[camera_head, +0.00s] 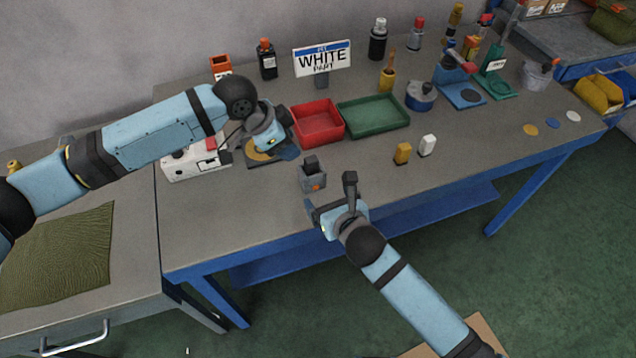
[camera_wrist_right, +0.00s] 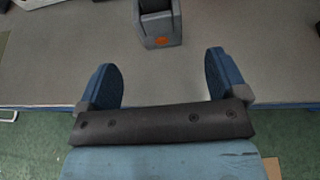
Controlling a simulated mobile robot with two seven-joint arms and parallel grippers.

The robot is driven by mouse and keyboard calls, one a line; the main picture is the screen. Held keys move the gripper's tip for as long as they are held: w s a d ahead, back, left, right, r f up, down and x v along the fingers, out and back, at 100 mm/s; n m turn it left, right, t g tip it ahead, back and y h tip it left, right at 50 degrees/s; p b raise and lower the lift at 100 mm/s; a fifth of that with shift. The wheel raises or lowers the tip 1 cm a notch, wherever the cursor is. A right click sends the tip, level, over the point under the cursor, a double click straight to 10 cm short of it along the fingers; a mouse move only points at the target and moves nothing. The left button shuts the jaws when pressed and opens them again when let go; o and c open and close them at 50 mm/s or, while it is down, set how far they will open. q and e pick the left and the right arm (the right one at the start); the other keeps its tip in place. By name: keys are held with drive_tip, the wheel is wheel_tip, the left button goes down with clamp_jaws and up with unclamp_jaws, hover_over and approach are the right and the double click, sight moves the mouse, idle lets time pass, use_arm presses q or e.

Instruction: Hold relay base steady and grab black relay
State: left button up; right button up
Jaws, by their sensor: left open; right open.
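The grey relay base (camera_head: 314,180) stands on the workbench with the black relay (camera_head: 310,164) seated upright in its top. In the right wrist view the base (camera_wrist_right: 162,30) with its orange mark is at the top centre, beyond the fingertips, and the black relay (camera_wrist_right: 154,6) is cut off by the top edge. My right gripper (camera_head: 330,197) is open and empty, just in front of the base and apart from it; its fingers show in the wrist view (camera_wrist_right: 162,75). My left gripper (camera_head: 234,148) is by the white box, up and left of the base; its fingers are partly hidden.
A red tray (camera_head: 318,136) and a green tray (camera_head: 375,130) lie behind the base. A yellow block (camera_head: 403,153) and a white block (camera_head: 427,146) stand to the right. A white box (camera_head: 195,166) stands left.

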sight(316, 183)
drive_tip(key=x, duration=1.1)
